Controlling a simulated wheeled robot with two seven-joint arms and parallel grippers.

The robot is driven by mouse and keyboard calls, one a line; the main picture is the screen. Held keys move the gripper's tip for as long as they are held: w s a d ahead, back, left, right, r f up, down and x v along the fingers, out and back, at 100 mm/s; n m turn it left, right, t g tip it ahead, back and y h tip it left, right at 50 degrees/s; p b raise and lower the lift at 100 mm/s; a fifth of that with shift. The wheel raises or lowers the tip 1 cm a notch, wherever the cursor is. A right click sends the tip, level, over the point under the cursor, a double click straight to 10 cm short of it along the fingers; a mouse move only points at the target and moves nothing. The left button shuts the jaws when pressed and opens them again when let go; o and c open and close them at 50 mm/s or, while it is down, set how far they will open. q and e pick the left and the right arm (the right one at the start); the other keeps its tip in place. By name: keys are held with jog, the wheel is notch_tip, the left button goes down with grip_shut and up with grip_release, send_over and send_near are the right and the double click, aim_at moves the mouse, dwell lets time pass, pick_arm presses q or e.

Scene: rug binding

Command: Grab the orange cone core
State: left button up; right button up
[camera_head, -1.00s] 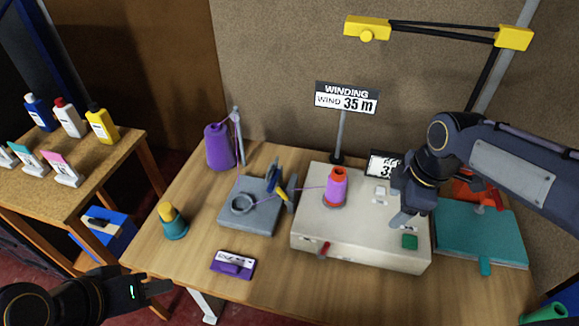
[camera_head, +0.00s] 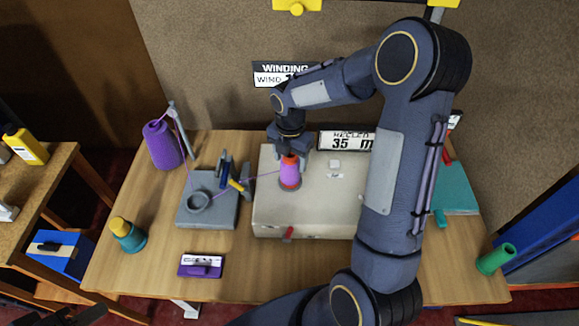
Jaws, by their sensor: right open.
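The orange cone core (camera_head: 290,182) stands upright on the cream winding machine (camera_head: 330,215), with purple yarn wound around its middle and orange showing at top and bottom. My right gripper (camera_head: 289,157) points down at the top of the cone, its open fingers on either side of it. I cannot tell whether they touch it. A purple thread runs from the cone left to the grey guide block (camera_head: 210,212). Part of my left gripper (camera_head: 85,316) shows dark at the bottom left edge, too cut off to read its jaws.
A large purple yarn cone (camera_head: 162,145) stands at the back left by a thin stand. A yellow and teal cone stack (camera_head: 128,236) and a purple label holder (camera_head: 201,265) are at the front left. A green cone (camera_head: 495,259) is at the right. A display (camera_head: 346,140) reads 35 m.

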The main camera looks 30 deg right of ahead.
jog(key=shift+f, duration=0.3)
jog(key=c, duration=1.1)
jog(key=shift+r, duration=0.15)
